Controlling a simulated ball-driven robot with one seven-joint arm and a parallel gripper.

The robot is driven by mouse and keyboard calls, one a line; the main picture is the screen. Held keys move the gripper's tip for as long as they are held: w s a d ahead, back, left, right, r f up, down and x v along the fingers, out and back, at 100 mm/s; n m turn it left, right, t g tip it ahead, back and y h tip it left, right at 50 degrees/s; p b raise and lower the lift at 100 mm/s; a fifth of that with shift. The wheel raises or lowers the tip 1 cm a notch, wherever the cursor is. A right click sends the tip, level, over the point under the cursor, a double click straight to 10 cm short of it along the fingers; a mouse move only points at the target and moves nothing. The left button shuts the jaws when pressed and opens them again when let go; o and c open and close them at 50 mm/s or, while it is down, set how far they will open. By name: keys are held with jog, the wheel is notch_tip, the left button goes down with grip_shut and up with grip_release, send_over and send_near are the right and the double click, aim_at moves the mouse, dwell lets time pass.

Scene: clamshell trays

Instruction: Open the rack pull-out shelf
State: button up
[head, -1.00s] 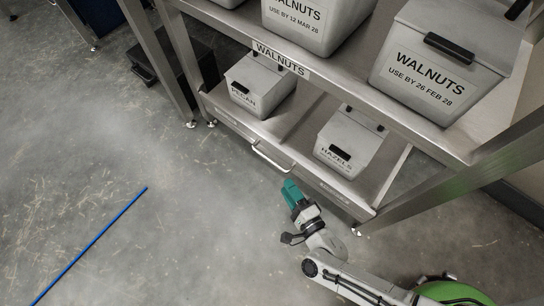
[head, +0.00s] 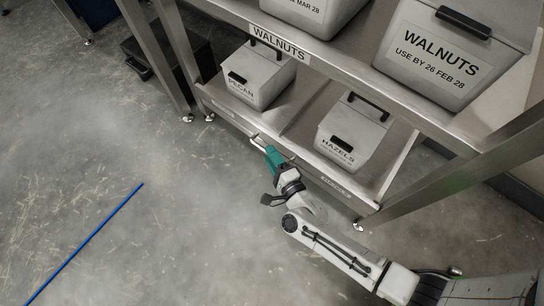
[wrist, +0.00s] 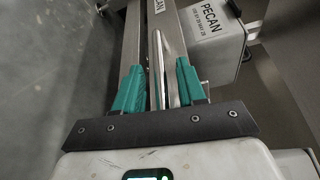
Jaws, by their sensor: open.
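The rack's pull-out shelf (head: 228,116) is the low metal shelf with a flat front. Its silver bar handle (head: 256,142) is on that front, partly hidden by my gripper. My gripper (head: 270,152) has teal fingers and is at the handle in the head view. In the wrist view the handle (wrist: 157,62) runs lengthwise between the open fingers of my gripper (wrist: 159,84), with gaps to either side. I cannot tell whether a finger touches it. The shelf front looks flush with the rack.
A PECAN bin (head: 262,78) and a HAZELS bin (head: 352,135) stand on the low shelf. WALNUTS bins (head: 440,50) stand on the shelf above. A rack leg (head: 425,187) is at the right. A blue strip (head: 88,243) lies on the open floor at left.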

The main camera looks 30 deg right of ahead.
grip_shut()
dwell(0.4)
